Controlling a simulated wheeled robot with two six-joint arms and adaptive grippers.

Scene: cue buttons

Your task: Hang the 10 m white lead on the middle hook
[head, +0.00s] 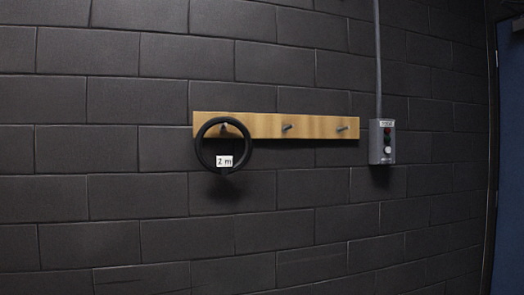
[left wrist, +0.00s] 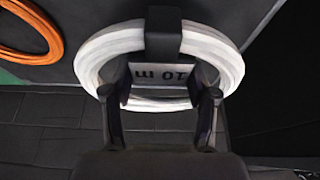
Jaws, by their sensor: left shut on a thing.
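In the left wrist view my left gripper (left wrist: 160,100) is shut on the white coiled lead (left wrist: 93,62). Its tag (left wrist: 160,74) reads "10 m", upside down in this view. In the head view a wooden hook rail (head: 255,122) is fixed to the wall with three hooks. The middle hook (head: 287,127) is bare. The right hook (head: 342,128) is bare too. A black coiled lead (head: 199,150) with a "2 m" tag (head: 224,161) hangs on the left hook (head: 224,126). Neither gripper shows in the head view.
A grey control box (head: 382,141) with a conduit (head: 378,60) is on the wall right of the rail. A blue door or panel (head: 508,150) stands at the far right. In the left wrist view an orange coil (left wrist: 52,38) lies on a dark surface at upper left.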

